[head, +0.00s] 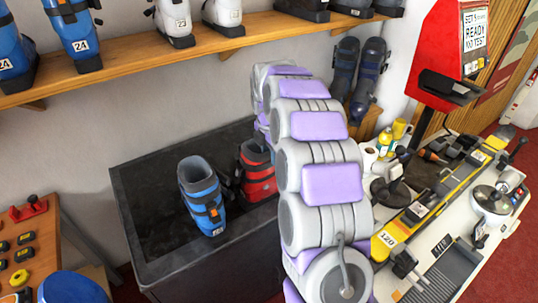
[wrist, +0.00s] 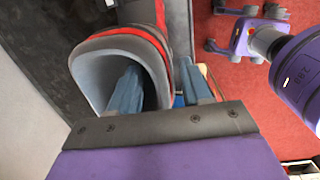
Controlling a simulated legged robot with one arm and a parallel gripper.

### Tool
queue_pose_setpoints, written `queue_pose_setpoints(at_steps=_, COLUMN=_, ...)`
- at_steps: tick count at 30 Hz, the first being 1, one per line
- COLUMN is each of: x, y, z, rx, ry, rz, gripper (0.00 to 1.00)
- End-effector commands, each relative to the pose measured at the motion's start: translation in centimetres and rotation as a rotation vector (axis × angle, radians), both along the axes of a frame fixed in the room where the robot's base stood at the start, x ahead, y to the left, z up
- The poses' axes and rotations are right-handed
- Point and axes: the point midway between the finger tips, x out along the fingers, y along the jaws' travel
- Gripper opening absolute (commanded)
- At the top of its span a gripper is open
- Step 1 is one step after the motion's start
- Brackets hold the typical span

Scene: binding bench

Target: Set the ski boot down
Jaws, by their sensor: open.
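A red and grey ski boot (head: 258,178) stands upright on the dark top of a counter (head: 150,225), partly hidden by my arm in the head view. In the wrist view its open cuff (wrist: 95,62) fills the upper left. My gripper (wrist: 162,88) is open at the cuff's rim. One finger is inside the boot opening and the other is outside, with the cuff wall between them. I cannot tell whether either finger touches it. In the head view my gripper is hidden behind my arm.
A blue boot (head: 202,196) stands just left of the red one. A wooden shelf (head: 130,58) with several boots runs above. A workbench (head: 470,275) with binding tools is at the right, below a red test machine (head: 432,55). The counter's left part is clear.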

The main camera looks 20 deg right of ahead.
Motion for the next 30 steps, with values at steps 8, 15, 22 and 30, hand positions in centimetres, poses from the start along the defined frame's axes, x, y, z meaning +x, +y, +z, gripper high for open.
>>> queue_pose_setpoints(at_steps=8, x=-0.3, y=0.8, z=5.9, rx=-0.004, ry=-0.004, rz=0.002, gripper=0.48)
queue_pose_setpoints(at_steps=15, x=-0.4, y=0.8, z=9.5, rx=-0.002, ry=-0.003, rz=0.001, gripper=0.48)
queue_pose_setpoints(at_steps=22, x=-0.6, y=0.7, z=10.5, rx=-0.001, ry=0.0, rz=0.001, gripper=0.48)
queue_pose_setpoints(at_steps=30, x=-2.5, y=2.1, z=11.2, rx=0.012, ry=0.002, rz=-0.077, gripper=0.48)
